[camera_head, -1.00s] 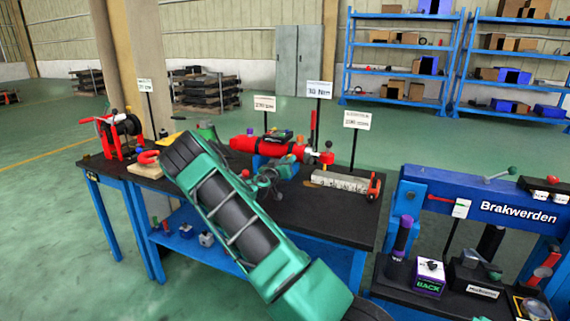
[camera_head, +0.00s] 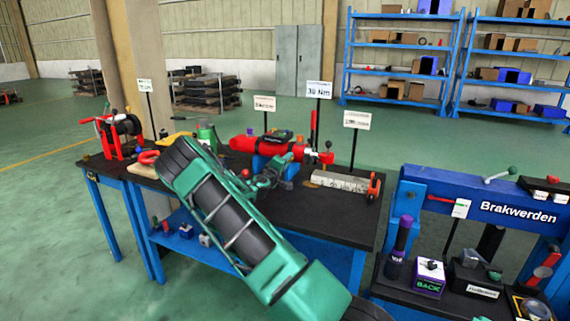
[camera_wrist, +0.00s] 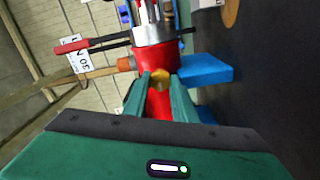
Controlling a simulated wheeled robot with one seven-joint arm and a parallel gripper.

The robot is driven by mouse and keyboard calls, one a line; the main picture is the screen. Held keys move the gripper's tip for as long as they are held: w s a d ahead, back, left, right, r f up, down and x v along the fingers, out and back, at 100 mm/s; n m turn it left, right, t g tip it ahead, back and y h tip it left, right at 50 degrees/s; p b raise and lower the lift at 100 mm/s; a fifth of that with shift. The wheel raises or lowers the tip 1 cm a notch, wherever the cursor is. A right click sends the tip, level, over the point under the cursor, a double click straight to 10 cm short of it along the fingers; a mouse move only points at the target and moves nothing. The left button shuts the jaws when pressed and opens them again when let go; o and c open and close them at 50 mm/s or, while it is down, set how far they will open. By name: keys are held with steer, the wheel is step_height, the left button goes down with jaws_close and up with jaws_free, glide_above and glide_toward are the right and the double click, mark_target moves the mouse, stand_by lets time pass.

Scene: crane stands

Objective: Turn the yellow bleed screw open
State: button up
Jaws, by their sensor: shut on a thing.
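The yellow bleed screw (camera_wrist: 160,76) sits on the red cylinder (camera_wrist: 157,101) in the wrist view. My gripper (camera_wrist: 160,80) has its two green fingers on either side of the screw's head and is shut on it. In the head view the red cylinder (camera_head: 262,145) lies on its side on blue supports on the dark workbench (camera_head: 320,219). My gripper (camera_head: 285,164) reaches the cylinder's near side there, and my green arm runs in front of the bench. The screw is hidden in the head view.
A grey block (camera_head: 340,181) lies right of the cylinder. A sign on a post (camera_head: 357,120) stands behind it. A red reel device (camera_head: 120,134) stands at the bench's left end. The blue Brakwerden stand (camera_head: 512,212) is at the right.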

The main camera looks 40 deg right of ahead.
steer(key=shift+w+a+n, duration=0.1)
steer(key=shift+w+n, duration=0.1)
steer(key=shift+n, duration=1.8)
steer(key=shift+f, duration=0.1)
steer(key=o, duration=1)
steer(key=shift+o, duration=0.2)
steer(key=shift+f, duration=0.1)
